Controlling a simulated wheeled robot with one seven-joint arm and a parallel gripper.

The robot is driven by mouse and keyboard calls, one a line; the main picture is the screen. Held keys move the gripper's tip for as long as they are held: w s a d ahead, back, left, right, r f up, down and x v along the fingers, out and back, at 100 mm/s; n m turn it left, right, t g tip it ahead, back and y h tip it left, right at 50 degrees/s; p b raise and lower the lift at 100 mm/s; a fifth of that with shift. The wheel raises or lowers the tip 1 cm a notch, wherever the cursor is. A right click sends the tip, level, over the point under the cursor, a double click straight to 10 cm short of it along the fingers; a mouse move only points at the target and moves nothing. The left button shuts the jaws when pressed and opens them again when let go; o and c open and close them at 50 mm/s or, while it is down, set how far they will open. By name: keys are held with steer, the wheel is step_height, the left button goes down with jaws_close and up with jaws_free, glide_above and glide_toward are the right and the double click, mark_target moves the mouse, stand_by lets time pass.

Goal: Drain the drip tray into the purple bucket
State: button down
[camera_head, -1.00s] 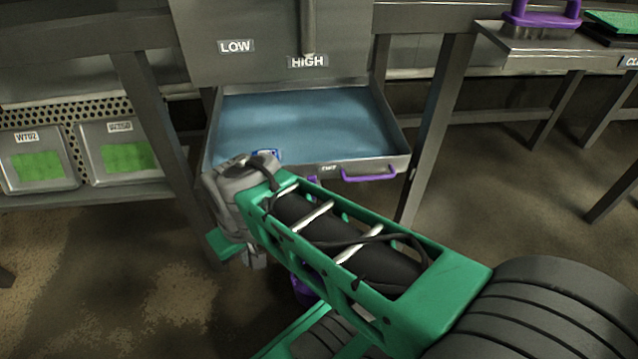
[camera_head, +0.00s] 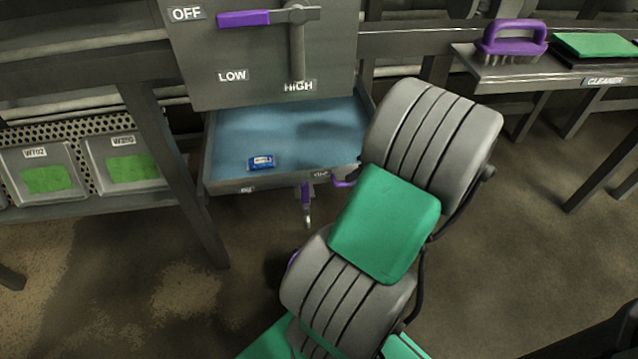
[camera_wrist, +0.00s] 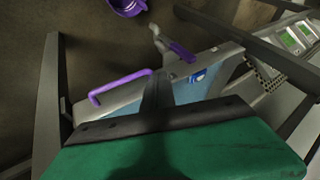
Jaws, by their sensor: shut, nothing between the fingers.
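The drip tray (camera_head: 228,183) is a grey metal drawer under the cabinet, with blue liquid in it and a purple front handle (camera_head: 343,182). That handle (camera_wrist: 118,86) also shows in the wrist view. A drain tap with a purple part (camera_head: 306,193) and a metal spout hangs below the tray's front; it is also in the wrist view (camera_wrist: 182,52). The purple bucket (camera_wrist: 127,5) is on the floor, cut by the wrist view's top edge; my arm hides most of it in the head view. My gripper (camera_wrist: 157,78) is shut and empty, pointing toward the tray front.
A small blue-and-white item (camera_head: 261,162) is in the tray. A purple lever (camera_head: 243,18) is on the cabinet. A purple brush (camera_head: 514,38) stands on the side shelf at right. Table legs flank the tray; bins (camera_head: 42,172) sit at left. The floor at front left is clear.

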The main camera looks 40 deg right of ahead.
steer(key=shift+w+f, duration=0.1)
steer(key=b, duration=0.5)
glide_toward(306, 200)
steer(key=shift+w+d+f, duration=0.55)
steer(key=shift+w+f, duration=1.15)
steer(key=shift+w, duration=0.05)
steer(key=shift+a+r, duration=0.1)
